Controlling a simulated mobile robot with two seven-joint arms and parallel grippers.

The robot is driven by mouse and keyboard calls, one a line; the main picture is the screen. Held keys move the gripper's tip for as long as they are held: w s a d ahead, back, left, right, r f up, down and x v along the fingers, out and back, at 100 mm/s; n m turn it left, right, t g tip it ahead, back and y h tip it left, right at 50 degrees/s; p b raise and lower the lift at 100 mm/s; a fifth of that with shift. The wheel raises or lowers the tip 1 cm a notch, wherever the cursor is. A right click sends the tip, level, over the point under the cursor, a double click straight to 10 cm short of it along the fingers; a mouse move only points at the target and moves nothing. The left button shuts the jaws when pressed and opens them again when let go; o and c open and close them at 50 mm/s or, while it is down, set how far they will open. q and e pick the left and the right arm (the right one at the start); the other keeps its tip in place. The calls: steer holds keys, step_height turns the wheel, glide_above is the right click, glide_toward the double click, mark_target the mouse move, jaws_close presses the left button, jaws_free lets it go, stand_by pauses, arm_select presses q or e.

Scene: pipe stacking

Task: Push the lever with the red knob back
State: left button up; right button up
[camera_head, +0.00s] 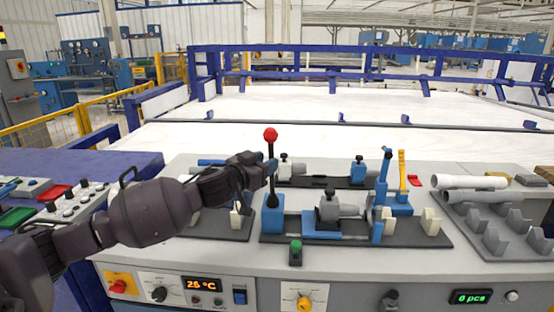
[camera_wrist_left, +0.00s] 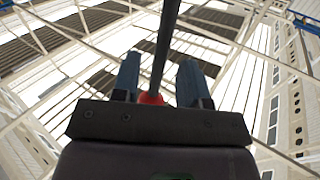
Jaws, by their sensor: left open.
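The lever is a dark rod (camera_head: 271,165) topped by a red knob (camera_head: 270,134). It stands about upright from a blue base (camera_head: 272,222) on the left of the fixture plate. My left gripper (camera_head: 268,170) reaches in from the left at the rod, below the knob. In the left wrist view the open blue fingers (camera_wrist_left: 159,68) lie on either side of the rod (camera_wrist_left: 166,35), with the red knob (camera_wrist_left: 150,98) partly visible behind the gripper body. I cannot tell whether a finger touches the rod. My right gripper is not in view.
Right of the lever are a clamp with a grey pipe (camera_head: 340,207) and a blue and yellow lever (camera_head: 402,172). Grey pipes (camera_head: 470,182) lie at the right. A green button (camera_head: 295,248) is in front. The white surface (camera_head: 330,140) behind the bench is clear.

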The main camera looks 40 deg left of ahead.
arm_select(q)
steer(key=shift+w+d+b, duration=0.1)
steer(key=shift+w+b, duration=0.4)
steer(key=shift+w, duration=1.9)
jaws_close()
